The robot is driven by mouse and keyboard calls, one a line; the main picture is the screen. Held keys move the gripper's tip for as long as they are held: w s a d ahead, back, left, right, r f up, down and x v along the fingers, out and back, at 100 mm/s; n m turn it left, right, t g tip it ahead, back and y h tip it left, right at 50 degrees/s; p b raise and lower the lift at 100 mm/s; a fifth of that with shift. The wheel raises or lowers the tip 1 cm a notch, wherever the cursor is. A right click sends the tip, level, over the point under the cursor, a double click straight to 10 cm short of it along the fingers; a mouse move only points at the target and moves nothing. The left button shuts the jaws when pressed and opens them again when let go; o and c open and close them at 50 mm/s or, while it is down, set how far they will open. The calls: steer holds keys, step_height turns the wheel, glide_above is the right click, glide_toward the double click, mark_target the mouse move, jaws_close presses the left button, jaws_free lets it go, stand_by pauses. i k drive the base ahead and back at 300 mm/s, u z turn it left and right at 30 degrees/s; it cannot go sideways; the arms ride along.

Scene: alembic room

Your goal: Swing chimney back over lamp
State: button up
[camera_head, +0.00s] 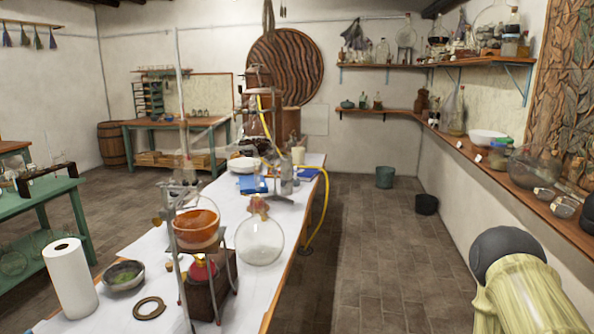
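On the long white-topped table (136,262), a metal stand (177,262) holds a round flask of orange-brown liquid (197,228). Below the flask is a small red object (202,269), perhaps the lamp, on a dark brown block (208,300). No flame is clear. I cannot make out a chimney for certain; the stand and flask crowd the space around the red object. Part of my own arm shows at the lower right, beyond the table's right side and well apart from the stand. My gripper is not in view.
A clear round flask (260,240) stands close right of the stand. A yellow hose (324,205) hangs off the table's right edge. The floor aisle right of the table is open.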

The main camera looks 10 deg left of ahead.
mark_target(287, 179)
steer(key=i, duration=1.3)
steer(key=u, duration=0.55)
steer(key=k, duration=0.5)
steer(key=z, duration=1.15)
steer(key=i, duration=0.85)
steer(key=u, duration=0.9)
